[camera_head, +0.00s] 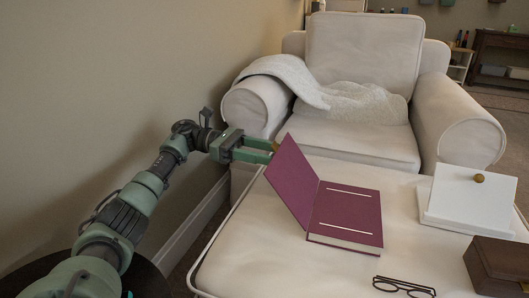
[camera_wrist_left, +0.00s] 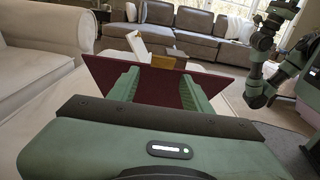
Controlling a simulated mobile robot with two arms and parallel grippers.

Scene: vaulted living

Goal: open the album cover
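The album (camera_head: 347,212) lies on the padded white ottoman. Its purple cover (camera_head: 292,181) stands raised along the left side, leaning left, and the inside page with two pale lines shows. My left gripper (camera_head: 270,151) is at the cover's outer left side near its upper edge, fingers apart. In the left wrist view the dark red cover (camera_wrist_left: 160,82) spans just beyond the two green fingers, with nothing seen between them; whether they touch it I cannot tell. A small tan piece (camera_wrist_left: 163,62) shows at the cover's top edge. My right arm shows there at right; its fingers are unclear.
Black glasses (camera_head: 403,287) lie at the ottoman's front, a brown box (camera_head: 497,262) at right front, and a white panel with a round knob (camera_head: 466,200) behind it. A white armchair (camera_head: 360,50) stands behind. The ottoman left of the album is clear.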

